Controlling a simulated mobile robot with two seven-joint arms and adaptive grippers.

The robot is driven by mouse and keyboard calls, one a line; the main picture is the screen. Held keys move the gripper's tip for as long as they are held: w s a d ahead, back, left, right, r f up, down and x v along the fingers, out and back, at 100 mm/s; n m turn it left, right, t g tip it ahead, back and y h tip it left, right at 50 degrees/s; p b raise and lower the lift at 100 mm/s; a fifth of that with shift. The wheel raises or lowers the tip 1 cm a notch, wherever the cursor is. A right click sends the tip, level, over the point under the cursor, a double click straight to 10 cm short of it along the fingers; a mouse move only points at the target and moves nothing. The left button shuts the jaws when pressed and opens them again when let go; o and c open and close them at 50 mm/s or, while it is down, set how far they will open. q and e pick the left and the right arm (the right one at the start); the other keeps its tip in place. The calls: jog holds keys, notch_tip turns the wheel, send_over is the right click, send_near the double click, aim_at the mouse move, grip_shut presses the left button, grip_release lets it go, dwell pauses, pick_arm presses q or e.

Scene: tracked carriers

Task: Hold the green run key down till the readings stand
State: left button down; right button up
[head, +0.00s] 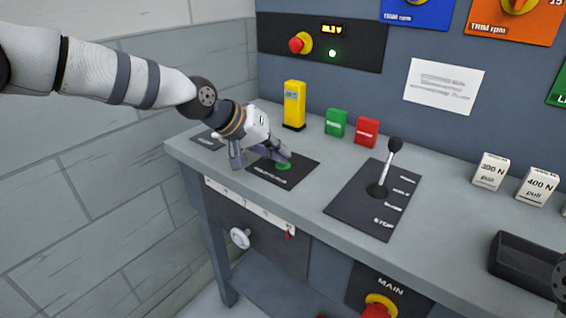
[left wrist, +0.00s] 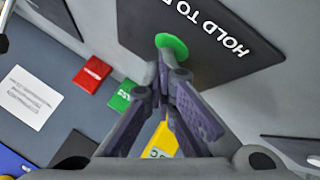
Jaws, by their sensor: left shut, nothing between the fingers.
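The green run key (head: 283,166) is a round button on a black plate (head: 293,178) at the left of the bench top. In the left wrist view the green key (left wrist: 174,43) shows just past my fingertips, beside the printed words "HOLD TO". My left gripper (head: 284,157) is shut and empty, its tips pointing down at the key and partly covering it. I cannot tell whether the tips touch the key or press it. A small amber display (head: 335,28) on the back panel shows a reading in V, too small to read surely.
A yellow device (head: 294,105), a green box (head: 336,122) and a red box (head: 367,132) stand behind the key. A black-knobbed lever (head: 395,144) rises to its right. White weight blocks (head: 489,171) and a dark tray (head: 528,262) lie farther right. A red-and-yellow button (head: 297,45) is on the panel.

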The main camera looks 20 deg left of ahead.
dwell(0.8)
pick_arm(q)
jog(key=shift+r+p, duration=0.3)
jog(key=shift+r, duration=0.6)
pick_arm(e)
jog(key=shift+w+r, duration=0.35)
pick_arm(q)
notch_tip(320, 180, up, 5)
jog(key=shift+p, duration=0.6)
pick_arm(e)
jog(key=shift+w+r+t, duration=0.5)
jog(key=shift+w+r, duration=0.25)
dwell(0.3)
